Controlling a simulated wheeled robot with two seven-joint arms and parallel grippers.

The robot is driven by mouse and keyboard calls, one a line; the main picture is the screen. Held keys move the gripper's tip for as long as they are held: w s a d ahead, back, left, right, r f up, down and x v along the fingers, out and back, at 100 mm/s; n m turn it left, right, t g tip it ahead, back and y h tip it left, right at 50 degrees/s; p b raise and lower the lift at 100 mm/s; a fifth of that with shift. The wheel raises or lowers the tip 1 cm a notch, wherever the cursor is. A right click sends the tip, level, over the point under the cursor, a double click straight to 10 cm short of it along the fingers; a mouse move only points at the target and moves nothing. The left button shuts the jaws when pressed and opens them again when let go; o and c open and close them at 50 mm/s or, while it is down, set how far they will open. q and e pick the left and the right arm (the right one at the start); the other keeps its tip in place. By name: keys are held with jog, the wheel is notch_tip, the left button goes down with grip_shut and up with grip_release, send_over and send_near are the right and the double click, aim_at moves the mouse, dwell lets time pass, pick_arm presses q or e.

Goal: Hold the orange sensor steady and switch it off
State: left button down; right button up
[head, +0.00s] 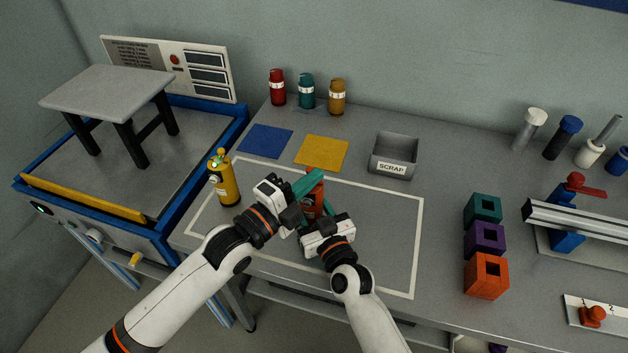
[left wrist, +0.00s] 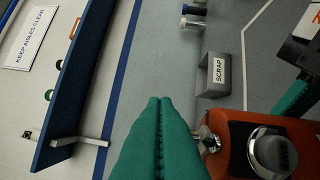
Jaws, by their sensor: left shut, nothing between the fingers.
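The orange sensor (head: 314,198) stands inside the white outline on the bench, partly hidden by both grippers. In the left wrist view its orange body (left wrist: 240,165) fills the lower right, with a dark top and a round metal cap (left wrist: 274,152). A small metal piece (left wrist: 208,140) sticks out of its side by my left fingers. My left gripper (head: 312,178) is shut and empty, its green fingers at the sensor's upper part; contact is unclear. My right gripper (head: 316,214) is low at the sensor; one green finger (left wrist: 294,98) shows beside the body. Its grip is hidden.
A yellow sensor (head: 224,180) with a green light stands left of my left gripper. Blue (head: 265,141) and yellow (head: 321,153) mats and a SCRAP bin (head: 394,155) lie behind. Colored blocks (head: 486,277) stand at right. The outlined area's right part is clear.

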pick_arm(q)
jog(key=shift+a+n+t, duration=0.1)
jog(key=shift+n+t, duration=0.2)
jog(key=shift+n, duration=0.1)
jog(key=f+v, duration=0.1)
jog(key=v, duration=0.9)
pick_arm(e)
jog(key=o, duration=1.1)
jog(key=shift+s, duration=0.1)
